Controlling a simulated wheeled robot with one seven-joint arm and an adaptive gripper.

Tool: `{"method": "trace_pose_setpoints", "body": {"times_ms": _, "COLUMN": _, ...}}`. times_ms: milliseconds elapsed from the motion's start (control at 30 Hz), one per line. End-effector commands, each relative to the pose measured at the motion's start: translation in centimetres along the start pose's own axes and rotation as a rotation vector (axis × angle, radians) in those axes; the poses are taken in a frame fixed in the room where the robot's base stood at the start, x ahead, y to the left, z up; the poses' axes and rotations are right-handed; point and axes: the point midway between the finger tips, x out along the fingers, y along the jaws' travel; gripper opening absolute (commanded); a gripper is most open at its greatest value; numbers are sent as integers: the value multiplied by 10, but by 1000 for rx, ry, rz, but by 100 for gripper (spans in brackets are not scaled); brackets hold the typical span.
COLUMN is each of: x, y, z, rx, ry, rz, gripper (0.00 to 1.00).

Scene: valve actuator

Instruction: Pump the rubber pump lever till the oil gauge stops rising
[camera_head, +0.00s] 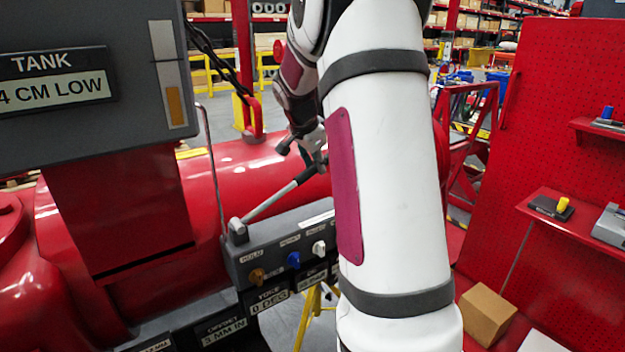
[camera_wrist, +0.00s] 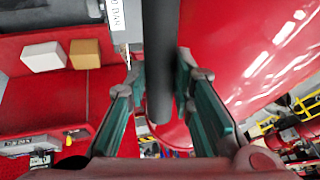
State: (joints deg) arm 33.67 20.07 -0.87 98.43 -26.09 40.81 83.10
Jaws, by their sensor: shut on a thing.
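The pump lever is a grey rod (camera_head: 270,202) with a dark rubber grip (camera_head: 306,174). It rises at a slant to the right from a pivot on the grey control box (camera_head: 238,272). My gripper (camera_head: 318,158) is shut on the grip near its upper end. In the wrist view, the dark grip (camera_wrist: 159,60) runs between the two fingers of my gripper (camera_wrist: 165,75). The oil gauge (camera_head: 170,75) is a pale upright strip with an orange column (camera_head: 175,106) in its lower part. A tank sign (camera_head: 55,78) beside it reads "4 CM LOW".
The control box carries an orange knob (camera_head: 257,275), a blue knob (camera_head: 294,260) and a white knob (camera_head: 319,247). A large red cylinder (camera_head: 270,160) lies behind the lever. A red pegboard (camera_head: 570,150) with shelves stands at right. My arm hides the box's right end.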

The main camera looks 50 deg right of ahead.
Motion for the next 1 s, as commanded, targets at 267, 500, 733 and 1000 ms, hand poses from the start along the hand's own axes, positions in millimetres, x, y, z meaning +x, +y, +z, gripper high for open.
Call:
{"method": "trace_pose_setpoints", "body": {"times_ms": 267, "x": -13, "y": -6, "z": 1, "rx": -9, "ry": 41, "rz": -12, "gripper": 0}}
{"method": "trace_pose_setpoints", "body": {"times_ms": 500, "x": -14, "y": -5, "z": 1, "rx": -9, "ry": 41, "rz": -12, "gripper": 0}}
{"method": "trace_pose_setpoints", "body": {"times_ms": 733, "x": -13, "y": -4, "z": 1, "rx": -8, "ry": 40, "rz": -9, "gripper": 42}}
{"method": "trace_pose_setpoints", "body": {"times_ms": 1000, "x": -16, "y": -4, "z": 1, "rx": -9, "ry": 41, "rz": -8, "gripper": 42}}
